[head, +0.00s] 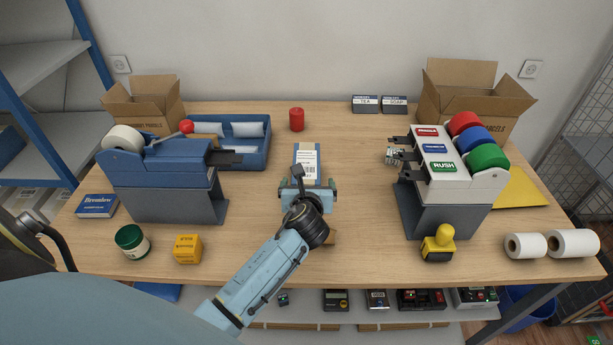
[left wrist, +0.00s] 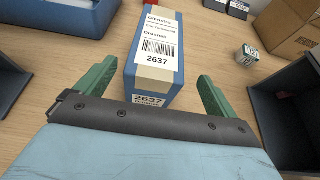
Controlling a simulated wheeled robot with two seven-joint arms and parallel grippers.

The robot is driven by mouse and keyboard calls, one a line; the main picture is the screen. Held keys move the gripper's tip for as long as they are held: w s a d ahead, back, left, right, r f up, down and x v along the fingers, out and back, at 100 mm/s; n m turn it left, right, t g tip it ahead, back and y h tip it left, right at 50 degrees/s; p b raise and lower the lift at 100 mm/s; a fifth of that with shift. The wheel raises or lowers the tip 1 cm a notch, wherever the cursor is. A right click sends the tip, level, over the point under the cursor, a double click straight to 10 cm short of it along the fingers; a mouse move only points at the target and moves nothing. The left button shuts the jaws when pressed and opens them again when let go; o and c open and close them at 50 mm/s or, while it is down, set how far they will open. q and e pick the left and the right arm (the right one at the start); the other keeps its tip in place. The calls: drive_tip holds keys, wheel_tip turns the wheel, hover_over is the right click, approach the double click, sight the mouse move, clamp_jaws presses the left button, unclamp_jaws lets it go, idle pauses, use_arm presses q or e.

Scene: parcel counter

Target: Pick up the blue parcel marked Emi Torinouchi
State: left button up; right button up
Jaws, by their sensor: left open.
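The blue parcel (head: 305,158) lies in the middle of the table, its long side pointing away from me, with a white label on top. In the left wrist view the parcel (left wrist: 171,82) shows the number 2637 on its top and near end; the small name line is hard to read. My left gripper (head: 308,184) is open at the parcel's near end. In the left wrist view its green fingers stand to either side of the near end, with a gap on each side, and hold nothing. My right gripper is out of view.
A blue tape machine (head: 150,170) and a blue tray (head: 258,157) stand to the left. A red cylinder (head: 296,119) is behind the parcel. The table around the parcel is clear.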

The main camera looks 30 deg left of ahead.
use_arm(q)
drive_tip(key=shift+a+b+x, duration=0.25)
drive_tip(key=shift+b+x, duration=0.2)
drive_tip(key=shift+x, duration=2.6)
drive_tip(key=shift+s, duration=0.1)
drive_tip(key=c, duration=1.4)
drive_tip(key=shift+r, duration=0.15)
